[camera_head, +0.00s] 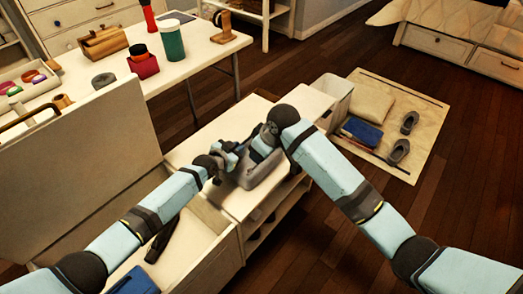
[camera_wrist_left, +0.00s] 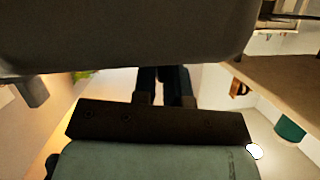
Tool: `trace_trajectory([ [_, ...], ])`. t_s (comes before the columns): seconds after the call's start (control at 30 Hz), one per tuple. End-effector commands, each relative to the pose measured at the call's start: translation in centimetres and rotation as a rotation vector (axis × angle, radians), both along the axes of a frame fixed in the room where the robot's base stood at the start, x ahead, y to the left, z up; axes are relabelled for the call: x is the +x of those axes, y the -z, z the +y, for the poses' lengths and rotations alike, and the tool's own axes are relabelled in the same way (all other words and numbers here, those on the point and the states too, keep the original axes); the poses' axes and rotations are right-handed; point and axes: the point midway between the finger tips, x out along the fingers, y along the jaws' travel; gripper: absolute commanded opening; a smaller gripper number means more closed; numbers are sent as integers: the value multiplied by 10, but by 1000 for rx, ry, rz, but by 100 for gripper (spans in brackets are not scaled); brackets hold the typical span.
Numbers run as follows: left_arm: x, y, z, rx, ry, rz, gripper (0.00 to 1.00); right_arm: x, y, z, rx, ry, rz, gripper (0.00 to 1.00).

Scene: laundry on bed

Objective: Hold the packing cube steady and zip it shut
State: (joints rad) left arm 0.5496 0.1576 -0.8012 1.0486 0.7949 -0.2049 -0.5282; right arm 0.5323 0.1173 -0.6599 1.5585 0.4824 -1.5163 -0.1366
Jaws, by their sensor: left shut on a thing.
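The grey packing cube (camera_head: 262,172) sits on the pale top of a low cabinet (camera_head: 198,140), between my two arms. My left gripper (camera_head: 232,160) is at its left side, shut on it. In the left wrist view the underside of the grey cube (camera_wrist_left: 130,35) fills the top, with the dark fingers (camera_wrist_left: 165,85) reaching up to it. My right gripper (camera_head: 262,147) is over the cube's far right side. The right arm's wrist covers part of it, so its jaws and the zip are hidden.
An open drawer (camera_head: 185,245) with dark and blue items is at the lower left. A white table (camera_head: 195,65) behind holds a green tumbler (camera_head: 172,40) and a red container (camera_head: 143,65). A beige mat (camera_head: 425,110) with slippers lies on the floor at right.

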Motion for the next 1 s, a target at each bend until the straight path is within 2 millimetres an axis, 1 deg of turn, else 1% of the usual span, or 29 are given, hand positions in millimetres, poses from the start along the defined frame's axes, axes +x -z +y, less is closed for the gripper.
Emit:
trace_trajectory([
  [0.07,0,1,1,3,0,0,0,0,0,0,0,0,0,40],
  [0.1,0,1,1,3,0,0,15,0,0,0,0,0,0,40],
  [0.17,0,1,0,3,0,0,29,0,0,0,0,0,0,40],
  [0.2,0,1,0,2,1,0,38,0,0,0,0,0,0,40],
  [0.23,0,1,0,2,1,0,42,0,0,0,0,0,0,40],
  [0.5,-1,0,0,0,0,0,42,0,0,0,0,0,0,40],
  [0.63,-7,-2,5,-1,0,2,42,0,0,0,0,0,0,40],
  [0.77,-21,-9,16,0,-1,1,42,0,0,0,0,0,0,40],
  [1.0,-59,-29,45,2,0,-1,42,0,0,0,0,0,0,40],
])
